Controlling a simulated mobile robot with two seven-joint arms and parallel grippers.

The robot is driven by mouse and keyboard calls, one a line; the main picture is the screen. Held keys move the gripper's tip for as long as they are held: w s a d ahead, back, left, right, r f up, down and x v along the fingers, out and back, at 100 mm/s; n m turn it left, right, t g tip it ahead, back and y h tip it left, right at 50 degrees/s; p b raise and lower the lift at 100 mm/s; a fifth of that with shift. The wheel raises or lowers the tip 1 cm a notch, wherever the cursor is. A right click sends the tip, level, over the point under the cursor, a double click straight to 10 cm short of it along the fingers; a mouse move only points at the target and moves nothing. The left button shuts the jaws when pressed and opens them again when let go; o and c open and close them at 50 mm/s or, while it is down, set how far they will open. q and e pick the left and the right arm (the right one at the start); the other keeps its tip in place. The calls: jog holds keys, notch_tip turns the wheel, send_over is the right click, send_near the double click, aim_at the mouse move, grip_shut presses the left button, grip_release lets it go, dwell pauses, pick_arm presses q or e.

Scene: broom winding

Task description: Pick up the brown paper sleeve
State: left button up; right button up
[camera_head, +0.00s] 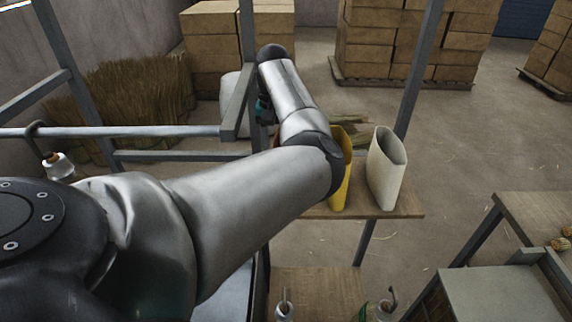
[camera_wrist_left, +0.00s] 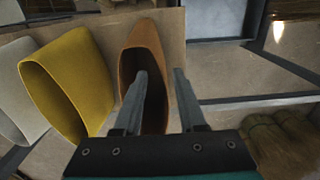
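The brown paper sleeve (camera_wrist_left: 146,36) stands with its open mouth toward the camera in the left wrist view. My left gripper (camera_wrist_left: 160,74) is open there. Its left finger overlaps the sleeve's dark opening and its right finger is outside, past the right wall. The wall lies between the fingers; I cannot tell how deep the left finger reaches or whether either touches. In the head view my left arm hides nearly all of the sleeve and the fingers. My right gripper is not in view.
A yellow sleeve (camera_head: 341,180) and a white sleeve (camera_head: 386,170) stand beside it on a wooden shelf (camera_head: 402,207). Grey frame posts and a rail (camera_head: 110,132) surround my arm. Straw bundles (camera_head: 135,92) lean at the back left.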

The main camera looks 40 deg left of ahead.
pick_arm(q)
jog(key=f, duration=0.5)
jog(key=shift+s+d, duration=0.15)
jog(key=shift+d, duration=0.05)
jog(key=shift+c, duration=0.2)
grip_shut()
